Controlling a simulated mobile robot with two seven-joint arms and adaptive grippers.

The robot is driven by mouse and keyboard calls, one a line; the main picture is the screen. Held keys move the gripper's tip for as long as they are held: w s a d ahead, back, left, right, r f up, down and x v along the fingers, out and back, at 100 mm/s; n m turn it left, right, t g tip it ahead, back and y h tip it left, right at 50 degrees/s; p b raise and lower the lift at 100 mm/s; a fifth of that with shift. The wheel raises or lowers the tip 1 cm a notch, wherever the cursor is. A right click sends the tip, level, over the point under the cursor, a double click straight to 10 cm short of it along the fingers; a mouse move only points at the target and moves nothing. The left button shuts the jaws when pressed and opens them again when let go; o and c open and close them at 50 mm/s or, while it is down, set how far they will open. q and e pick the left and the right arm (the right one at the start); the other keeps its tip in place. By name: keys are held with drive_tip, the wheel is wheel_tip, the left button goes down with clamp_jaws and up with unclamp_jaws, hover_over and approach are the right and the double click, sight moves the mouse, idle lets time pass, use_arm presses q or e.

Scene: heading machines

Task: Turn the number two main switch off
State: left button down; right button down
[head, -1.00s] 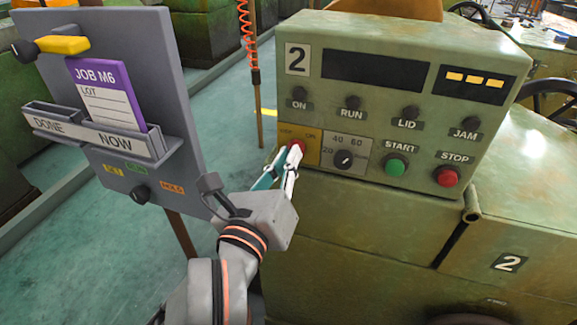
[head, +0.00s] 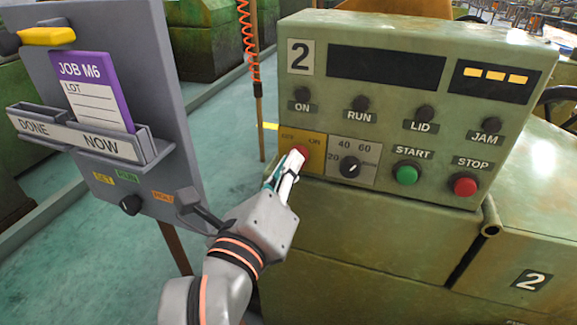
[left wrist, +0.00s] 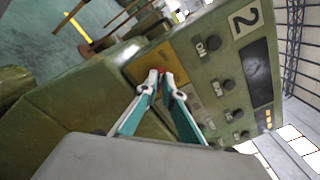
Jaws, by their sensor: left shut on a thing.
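The number two control box (head: 400,95) is green, with a "2" plate (head: 300,57) at its upper left. The main switch has a red knob (head: 302,152) on a yellow plate (head: 317,160) marked OFF and ON, at the box's lower left. My left gripper (head: 296,160) is at this knob, its fingers shut on it and hiding most of it. The left wrist view also shows the gripper (left wrist: 162,76) with its fingertips at the red knob, in front of the yellow plate (left wrist: 152,62). My right gripper is not in view.
Right of the switch are a 20-40-60 dial (head: 349,167), a green START button (head: 406,174) and a red STOP button (head: 465,187). A grey job board (head: 110,130) with a purple-edged card (head: 97,92) stands close at the left. Green floor lies between.

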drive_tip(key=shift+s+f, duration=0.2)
use_arm(q)
drive_tip(key=c, duration=2.5)
unclamp_jaws()
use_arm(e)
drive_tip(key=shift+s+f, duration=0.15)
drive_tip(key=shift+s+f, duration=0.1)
